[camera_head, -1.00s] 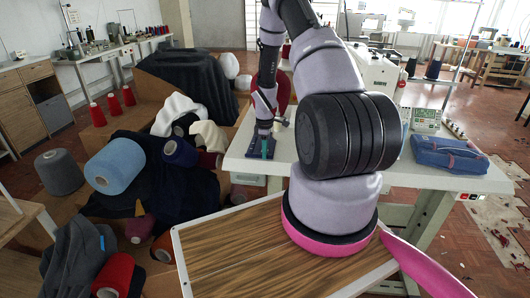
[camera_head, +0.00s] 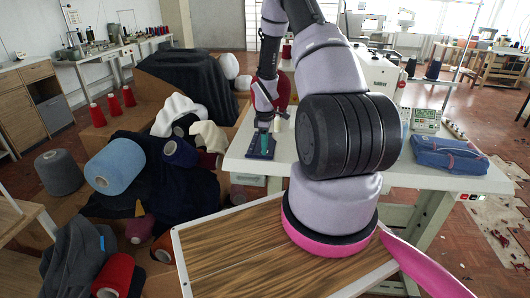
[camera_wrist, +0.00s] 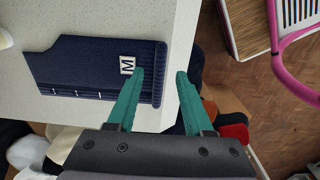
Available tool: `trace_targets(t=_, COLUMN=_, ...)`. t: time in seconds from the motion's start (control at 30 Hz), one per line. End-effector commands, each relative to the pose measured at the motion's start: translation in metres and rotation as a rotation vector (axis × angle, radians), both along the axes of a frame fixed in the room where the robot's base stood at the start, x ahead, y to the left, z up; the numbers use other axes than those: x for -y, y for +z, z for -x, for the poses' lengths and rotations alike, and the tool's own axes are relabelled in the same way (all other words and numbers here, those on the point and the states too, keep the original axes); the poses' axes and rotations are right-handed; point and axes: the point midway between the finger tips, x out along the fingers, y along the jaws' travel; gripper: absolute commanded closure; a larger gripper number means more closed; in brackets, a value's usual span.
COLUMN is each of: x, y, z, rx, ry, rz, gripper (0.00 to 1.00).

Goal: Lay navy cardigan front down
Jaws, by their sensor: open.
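The navy cardigan front (camera_head: 261,147) lies flat on the pale table top, close to its left edge. In the wrist view it is a dark blue knitted panel (camera_wrist: 85,65) with a white M label and a ribbed band along its right end. My gripper (camera_head: 264,143) is over the panel. In the wrist view its teal fingers (camera_wrist: 160,76) are open and empty. Whether either finger touches the cloth cannot be told.
The pale table (camera_head: 245,166) also bears a white sewing machine (camera_head: 380,75) and a blue folded case (camera_head: 448,155) to the right. Cardboard boxes with yarn cones (camera_head: 115,165) and dark cloth stand left of the table. A wood-topped board (camera_head: 225,250) is in front.

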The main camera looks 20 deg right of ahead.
Motion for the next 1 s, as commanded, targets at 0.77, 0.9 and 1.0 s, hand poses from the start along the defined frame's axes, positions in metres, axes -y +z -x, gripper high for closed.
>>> trace_targets(t=0.77, x=-0.004, y=0.112, z=0.000, rx=0.022, ry=-0.042, rz=0.006, gripper=0.49)
trace_targets(t=0.9, x=-0.017, y=0.176, z=0.005, rx=0.085, ry=-0.173, rz=0.013, gripper=0.49)
trace_targets(t=1.0, x=-0.031, y=0.231, z=0.018, rx=0.142, ry=-0.303, rz=0.003, gripper=0.49)
